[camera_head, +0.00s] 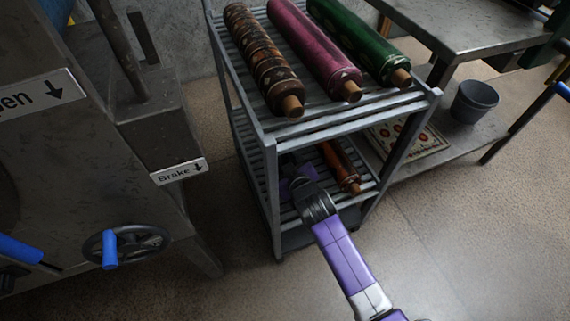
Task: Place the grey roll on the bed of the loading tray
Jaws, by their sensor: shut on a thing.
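My gripper (300,184) reaches into the lower level of a grey slatted rack (350,125), coming from the front. Its purple hand is partly hidden behind the rack's upper shelf and my wrist. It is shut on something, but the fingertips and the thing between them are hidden. I cannot make out a grey roll. An orange-brown roll (340,165) lies on the lower shelf, just right of my gripper. I cannot identify the loading tray in this view.
A brown patterned roll (262,60), a magenta roll (314,50) and a green roll (358,42) lie on the rack's top. A machine with a handwheel (126,254) stands left. A metal table (470,25) and dark bucket (474,102) are right. Floor in front is clear.

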